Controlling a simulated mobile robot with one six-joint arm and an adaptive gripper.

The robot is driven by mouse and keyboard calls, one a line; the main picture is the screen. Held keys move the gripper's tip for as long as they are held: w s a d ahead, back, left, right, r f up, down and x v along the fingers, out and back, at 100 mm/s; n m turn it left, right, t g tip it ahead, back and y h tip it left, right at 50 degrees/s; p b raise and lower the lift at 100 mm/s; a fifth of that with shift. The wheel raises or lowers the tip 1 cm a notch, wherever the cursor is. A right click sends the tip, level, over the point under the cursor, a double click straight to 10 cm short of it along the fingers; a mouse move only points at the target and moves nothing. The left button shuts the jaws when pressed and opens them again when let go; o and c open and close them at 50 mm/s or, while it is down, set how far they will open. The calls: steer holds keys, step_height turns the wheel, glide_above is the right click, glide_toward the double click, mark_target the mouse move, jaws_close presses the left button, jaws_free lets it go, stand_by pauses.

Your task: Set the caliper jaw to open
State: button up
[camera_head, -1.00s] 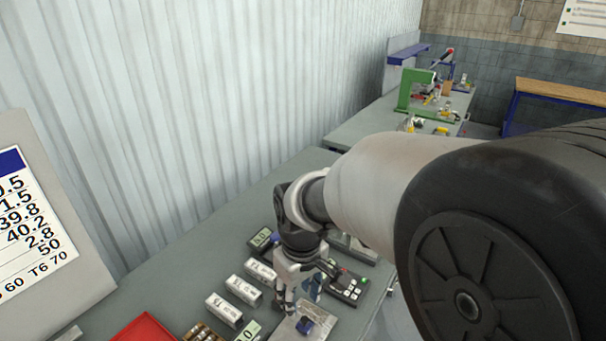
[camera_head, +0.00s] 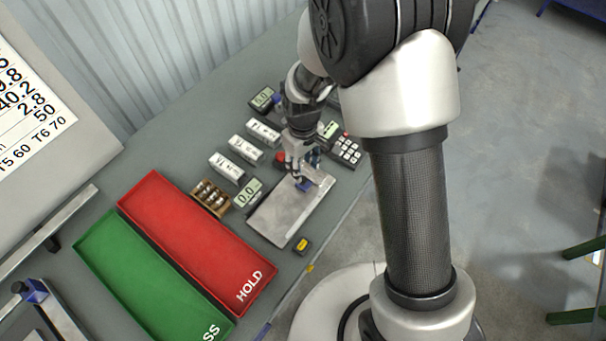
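My gripper (camera_head: 299,176) points down over a pale grey metal plate (camera_head: 284,219) near the table's front edge. A small blue part (camera_head: 305,186) sits on the plate right at my fingertips. Whether the fingers touch it, and whether they are open or shut, is too small to tell. I cannot make out for sure which part is the caliper jaw; my gripper hides some of the plate's far end. A display reading about 0.0 (camera_head: 247,193) stands left of the plate.
A red HOLD tray (camera_head: 163,188) and a green tray (camera_head: 102,233) lie at the left. White boxes (camera_head: 245,149), a box of small metal parts (camera_head: 206,190) and a keypad (camera_head: 347,150) surround the plate. A small yellow-and-black object (camera_head: 302,245) lies near the front edge.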

mark_target(303, 178)
step_height(303, 178, down, 6)
steer(key=shift+r+b, duration=0.25)
steer(key=shift+b, duration=0.1)
steer(key=shift+c, duration=0.4)
jaws_close()
stand_by(0.3)
